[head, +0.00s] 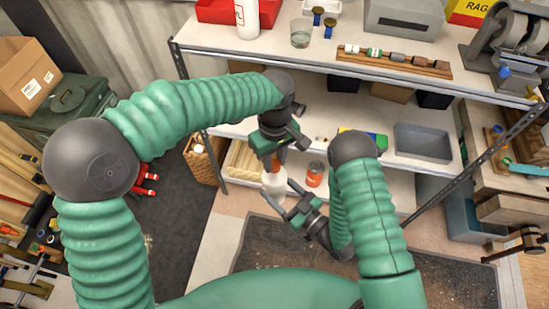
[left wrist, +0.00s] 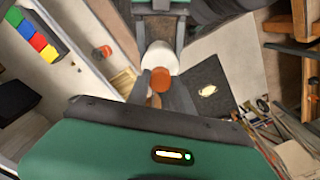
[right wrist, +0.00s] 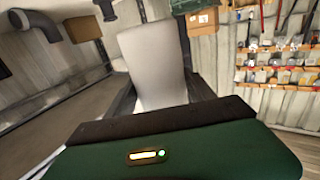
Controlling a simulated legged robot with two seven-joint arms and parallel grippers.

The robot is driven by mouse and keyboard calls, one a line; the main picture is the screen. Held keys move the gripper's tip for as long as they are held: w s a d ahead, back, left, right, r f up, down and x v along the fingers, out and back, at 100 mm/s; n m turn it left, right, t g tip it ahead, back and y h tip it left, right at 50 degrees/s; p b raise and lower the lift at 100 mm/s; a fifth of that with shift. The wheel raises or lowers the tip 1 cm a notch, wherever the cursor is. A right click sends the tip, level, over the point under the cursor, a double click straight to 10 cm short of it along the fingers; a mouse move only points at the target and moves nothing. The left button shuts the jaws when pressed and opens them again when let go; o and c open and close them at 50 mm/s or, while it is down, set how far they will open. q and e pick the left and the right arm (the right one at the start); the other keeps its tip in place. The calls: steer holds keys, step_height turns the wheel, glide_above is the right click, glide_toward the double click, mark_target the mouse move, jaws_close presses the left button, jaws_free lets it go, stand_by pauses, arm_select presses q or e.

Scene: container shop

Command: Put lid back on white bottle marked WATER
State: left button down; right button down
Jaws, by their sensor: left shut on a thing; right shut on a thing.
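A white bottle (head: 274,184) is held between the fingers of my right gripper (head: 284,202), which is shut on it. The bottle's plain white body fills the middle of the right wrist view (right wrist: 155,65); no marking is readable on it. My left gripper (head: 275,158) is above the bottle and shut on an orange lid (head: 275,163). In the left wrist view the lid (left wrist: 160,80) sits between the fingertips, with the white bottle (left wrist: 160,57) right behind it. The lid overlaps the bottle's top; I cannot tell whether they touch.
The shelf's upper top (head: 330,72) holds another white bottle (head: 246,18), a glass (head: 301,33) and a wooden rack (head: 394,61). A grey bin (head: 422,142) stands on the lower shelf. An orange-lidded jar (head: 315,174) is close right of the held bottle.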

arm_select(q)
steer(key=m, duration=0.5)
steer(key=shift+d+m, duration=0.1)
steer(key=shift+m, duration=0.2)
steer(key=m, duration=1.2)
steer(key=shift+w, duration=0.1)
steer(key=m, duration=0.4)
steer(key=c, duration=1.1)
jaws_free()
steer(key=shift+r, duration=2.25)
